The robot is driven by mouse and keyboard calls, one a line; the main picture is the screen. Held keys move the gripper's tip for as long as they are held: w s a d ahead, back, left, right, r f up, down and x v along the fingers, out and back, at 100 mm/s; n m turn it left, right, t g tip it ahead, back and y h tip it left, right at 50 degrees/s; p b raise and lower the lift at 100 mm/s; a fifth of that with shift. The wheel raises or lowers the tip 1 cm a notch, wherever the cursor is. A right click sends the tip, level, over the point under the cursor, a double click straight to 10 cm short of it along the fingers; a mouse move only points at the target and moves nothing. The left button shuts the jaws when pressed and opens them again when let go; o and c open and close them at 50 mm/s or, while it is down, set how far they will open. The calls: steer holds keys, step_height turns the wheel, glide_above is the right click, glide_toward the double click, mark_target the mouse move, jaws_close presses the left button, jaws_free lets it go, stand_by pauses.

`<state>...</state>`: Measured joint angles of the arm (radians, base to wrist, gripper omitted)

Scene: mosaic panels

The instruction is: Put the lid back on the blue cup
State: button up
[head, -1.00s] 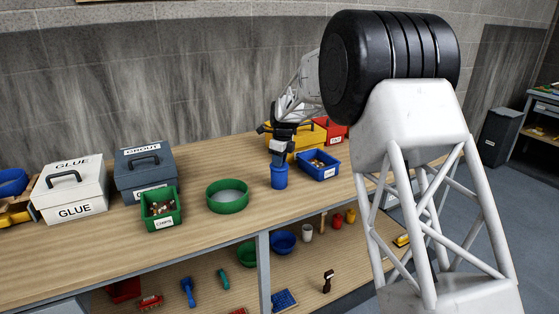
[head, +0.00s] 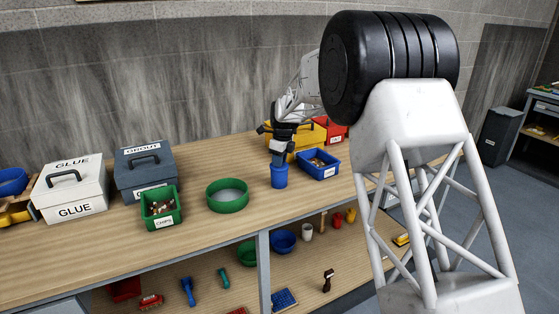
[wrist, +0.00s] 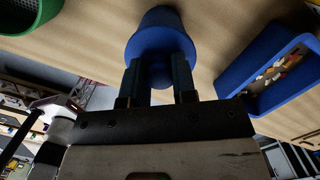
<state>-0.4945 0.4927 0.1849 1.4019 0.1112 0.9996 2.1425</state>
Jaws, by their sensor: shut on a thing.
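The blue cup (head: 279,180) stands upright on the workbench, directly below my gripper in the head view. In the wrist view, the cup (wrist: 158,14) shows behind a wider blue lid (wrist: 160,42) that covers its top. My gripper (wrist: 157,76) is shut on the lid's round blue knob (wrist: 157,74), one finger on each side. My gripper (head: 278,160) also shows in the head view, pointing down at the cup's top. The lid looks lined up with the cup. I cannot tell whether it is fully seated on the rim.
A blue bin of chips (head: 318,165) stands close to the right of the cup. A green round dish (head: 227,196) and a green chip bin (head: 160,208) stand to the left. Yellow (head: 290,136) and red (head: 333,132) boxes are behind. The bench front near the cup is clear.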

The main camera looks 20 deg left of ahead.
stand_by(0.4)
steer(key=o, duration=1.4)
steer(key=shift+o, duration=0.2)
steer(key=shift+r, duration=0.1)
steer(key=shift+r, duration=3.4)
steer(key=shift+c, duration=0.5)
jaws_close()
